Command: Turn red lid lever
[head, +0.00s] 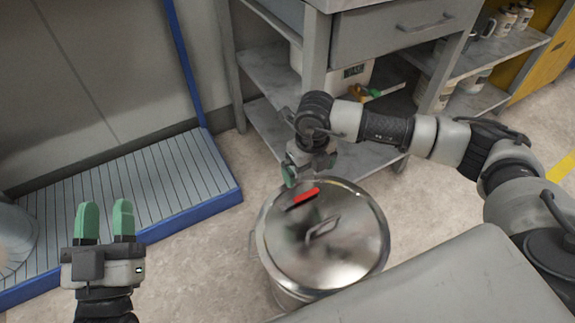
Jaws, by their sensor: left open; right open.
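A metal bin with a shiny round lid (345,258) stands on the floor at the centre of the head view. The red lever (303,198) lies on the lid near its far left edge. A metal handle (322,228) sits near the lid's middle. My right gripper (291,180) is open, just beyond the red lever in the picture; its fingers are partly hidden by its own wrist, and I cannot tell whether they touch the lid. My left gripper (105,218) is open and empty, fingers upward, well to the left of the bin.
A grey workbench with a drawer (405,32) and lower shelf (272,75) stands behind the bin. A slatted platform with a blue edge (190,215) lies at the left. Shelves with several containers (505,22) stand at the upper right. Bare floor (232,245) lies left of the bin.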

